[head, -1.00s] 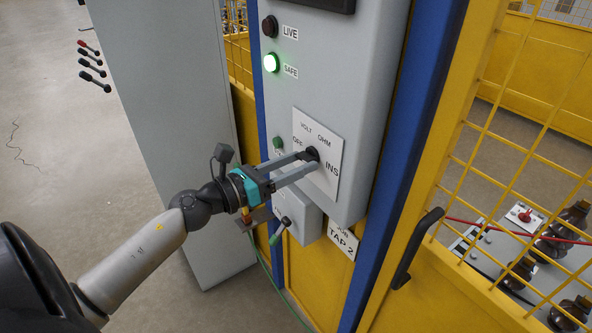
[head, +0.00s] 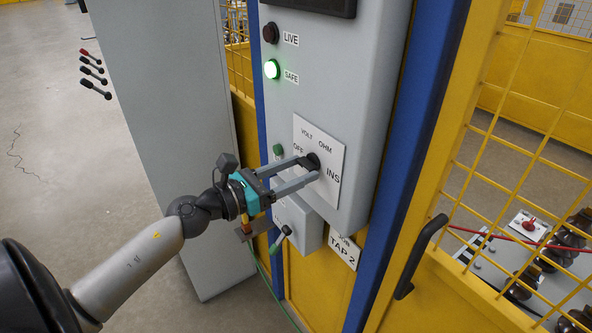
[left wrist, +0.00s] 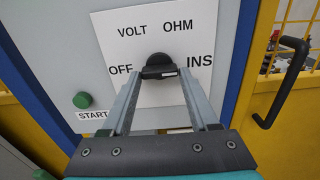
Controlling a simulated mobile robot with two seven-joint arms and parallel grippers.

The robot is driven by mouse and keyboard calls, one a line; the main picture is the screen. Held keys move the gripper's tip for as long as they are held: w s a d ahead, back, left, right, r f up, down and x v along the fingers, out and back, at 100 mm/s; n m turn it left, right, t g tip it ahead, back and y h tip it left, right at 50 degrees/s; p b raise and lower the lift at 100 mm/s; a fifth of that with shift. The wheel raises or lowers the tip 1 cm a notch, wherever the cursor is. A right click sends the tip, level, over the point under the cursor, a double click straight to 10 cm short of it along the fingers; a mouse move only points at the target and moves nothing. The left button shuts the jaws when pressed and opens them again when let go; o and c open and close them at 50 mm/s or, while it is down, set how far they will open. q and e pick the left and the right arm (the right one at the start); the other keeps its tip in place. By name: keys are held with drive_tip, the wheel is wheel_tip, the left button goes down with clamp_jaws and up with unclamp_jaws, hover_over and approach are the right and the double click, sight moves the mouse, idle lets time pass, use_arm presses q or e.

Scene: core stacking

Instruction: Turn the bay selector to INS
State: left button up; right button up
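The bay selector is a black knob (head: 312,161) on a white plate (head: 333,190) marked OFF, VOLT, OHM and INS. In the left wrist view the knob (left wrist: 159,65) has a dark bar with a small pale mark at its lower right. I cannot read its setting for sure. My left gripper (head: 309,168) reaches it from the left, fingers apart. In the left wrist view its fingertips (left wrist: 162,74) lie on either side of the bar, very close to it; contact is unclear. My right gripper is not in view.
A green START button (left wrist: 82,100) is left of the plate. A black door handle (head: 420,256) is on the right.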

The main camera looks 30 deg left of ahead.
use_arm(q)
drive_tip(key=o, duration=0.4)
drive_tip(key=b+v, duration=0.3)
drive_tip(key=v, duration=1.2)
drive_tip(key=shift+s, duration=0.15)
drive_tip(key=shift+a+f, duration=0.1)
